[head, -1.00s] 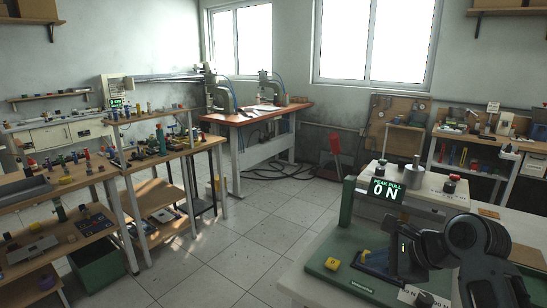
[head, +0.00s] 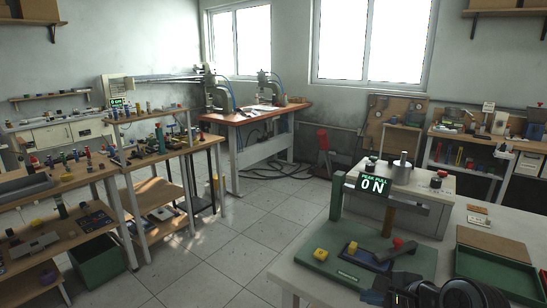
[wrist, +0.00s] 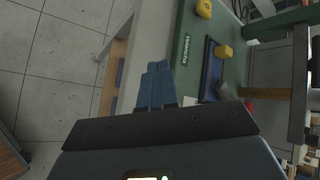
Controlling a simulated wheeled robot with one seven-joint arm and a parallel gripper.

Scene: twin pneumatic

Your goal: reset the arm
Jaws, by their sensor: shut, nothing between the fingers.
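My gripper (head: 374,298) is at the bottom of the head view, in front of the bench's near edge, with the arm folded low at lower right. In the wrist view its blue-grey fingers (wrist: 155,85) are shut together with nothing between them. They are apart from the green base (head: 350,270) of the pull tester, which also shows in the wrist view (wrist: 190,25). The tester's display (head: 373,188) reads 0 N. A yellow block (head: 321,254) sits on the base.
The white bench (head: 305,265) carries the tester and a grey box (head: 425,184) behind it. A brown board (head: 492,245) and a green bin (head: 495,275) are at right. Shelves with small parts (head: 70,180) stand at left. The tiled floor (head: 235,235) between is clear.

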